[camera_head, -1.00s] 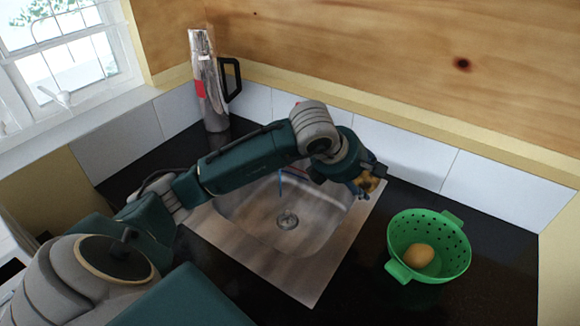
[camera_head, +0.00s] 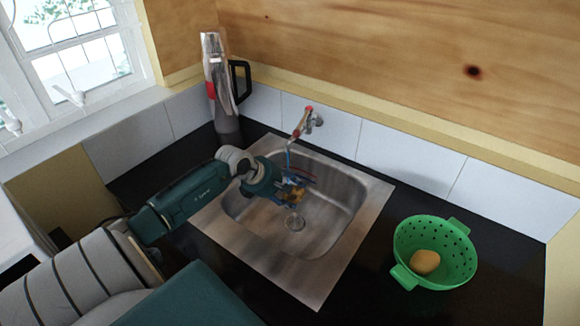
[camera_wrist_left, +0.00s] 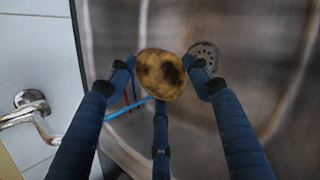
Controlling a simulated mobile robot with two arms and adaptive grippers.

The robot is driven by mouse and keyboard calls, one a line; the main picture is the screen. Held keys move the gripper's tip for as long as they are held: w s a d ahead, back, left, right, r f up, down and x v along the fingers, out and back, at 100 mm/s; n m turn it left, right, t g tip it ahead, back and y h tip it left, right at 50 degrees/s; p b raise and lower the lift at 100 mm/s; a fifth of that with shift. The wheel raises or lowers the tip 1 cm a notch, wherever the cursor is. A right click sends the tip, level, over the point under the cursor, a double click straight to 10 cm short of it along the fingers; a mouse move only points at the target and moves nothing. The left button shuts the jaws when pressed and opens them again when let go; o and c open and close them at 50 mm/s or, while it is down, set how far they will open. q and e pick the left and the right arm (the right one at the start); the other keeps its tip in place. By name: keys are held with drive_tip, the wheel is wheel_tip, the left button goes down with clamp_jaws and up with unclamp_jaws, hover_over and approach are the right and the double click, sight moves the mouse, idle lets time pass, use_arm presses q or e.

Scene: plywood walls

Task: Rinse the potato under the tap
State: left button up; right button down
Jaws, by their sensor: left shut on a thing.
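My left gripper (camera_head: 291,187) is shut on a potato (camera_head: 292,198) and holds it over the sink (camera_head: 345,205). In the left wrist view the potato (camera_wrist_left: 161,74) is brown-yellow with dark patches, gripped between the blue fingers (camera_wrist_left: 162,92). The tap (camera_head: 303,123) is on the wall behind the sink, and it also shows in the left wrist view (camera_wrist_left: 38,122). A thin blue water stream (camera_head: 288,156) comes down from it close to the gripper. I cannot tell whether the water touches the potato. My right gripper is not in view.
A green colander (camera_head: 458,262) with another potato (camera_head: 425,262) stands on the black counter right of the sink. A tall grey jug-like container (camera_head: 222,95) with a black handle stands in the back left corner. The sink's drain (camera_head: 295,222) is uncovered.

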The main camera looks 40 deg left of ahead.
use_arm(q)
drive_tip(key=w+a+f+b, duration=0.2)
drive_tip(key=w+a+b, duration=0.5)
drive_tip(key=w+b, duration=0.2)
drive_tip(key=shift+a+f+b, duration=0.15)
drive_tip(key=shift+f+b, duration=0.05)
drive_tip(key=shift+b, duration=0.65)
drive_tip(key=shift+w, duration=0.1)
drive_tip(key=shift+w, duration=0.1)
drive_tip(key=shift+w+d, duration=0.3)
drive_tip(key=shift+d, duration=0.2)
drive_tip(key=shift+a, duration=0.1)
drive_tip(key=shift+s+a+b, duration=0.4)
drive_tip(key=shift+w+d, duration=0.1)
idle(0.4)
